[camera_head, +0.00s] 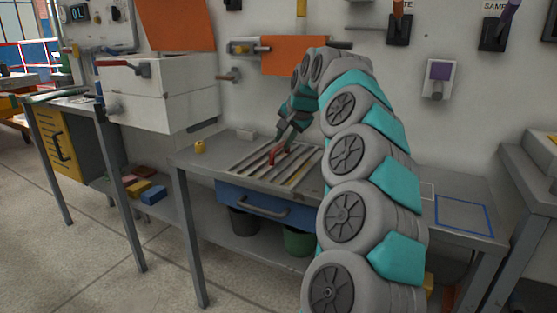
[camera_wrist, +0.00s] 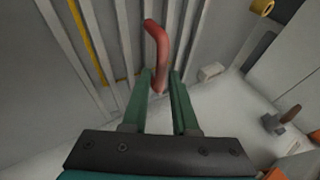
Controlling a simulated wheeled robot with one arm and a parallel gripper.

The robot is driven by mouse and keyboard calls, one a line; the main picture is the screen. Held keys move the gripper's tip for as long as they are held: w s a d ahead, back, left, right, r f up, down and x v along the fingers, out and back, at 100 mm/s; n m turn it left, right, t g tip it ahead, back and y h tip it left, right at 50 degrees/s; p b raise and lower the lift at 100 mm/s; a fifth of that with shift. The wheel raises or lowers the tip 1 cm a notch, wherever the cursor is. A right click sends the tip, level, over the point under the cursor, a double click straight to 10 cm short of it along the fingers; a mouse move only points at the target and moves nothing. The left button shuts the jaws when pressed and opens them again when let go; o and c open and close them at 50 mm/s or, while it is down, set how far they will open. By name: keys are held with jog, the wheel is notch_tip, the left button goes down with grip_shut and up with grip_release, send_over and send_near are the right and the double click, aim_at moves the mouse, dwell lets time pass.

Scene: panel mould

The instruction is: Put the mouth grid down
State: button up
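A grey slatted grid (camera_head: 250,160), which I take to be the mouth grid, lies level at the bench top, over a blue drawer front. I cannot tell whether it touches the bench. A red curved handle (camera_head: 272,157) stands up at its middle. My gripper (camera_head: 279,147) reaches down to this handle. In the wrist view, the green fingers of my gripper (camera_wrist: 162,76) stand on both sides of the red handle (camera_wrist: 158,42) and appear closed on it. The slats (camera_wrist: 130,30) run beyond the fingertips, with a yellow strip between some of them.
A blue-outlined square (camera_head: 465,215) is marked on the bench's clear right part. White drawers (camera_head: 160,95) stand to the left. An orange sheet (camera_head: 290,55) hangs behind.

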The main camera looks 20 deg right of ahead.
aim_at(281, 145)
jog(key=x, duration=0.4)
jog(key=shift+w+d+f+p, duration=0.1)
jog(key=shift+w+f+p, duration=0.1)
jog(key=shift+w+p, duration=0.15)
grip_shut()
jog(key=shift+r, duration=0.1)
dwell(1.0)
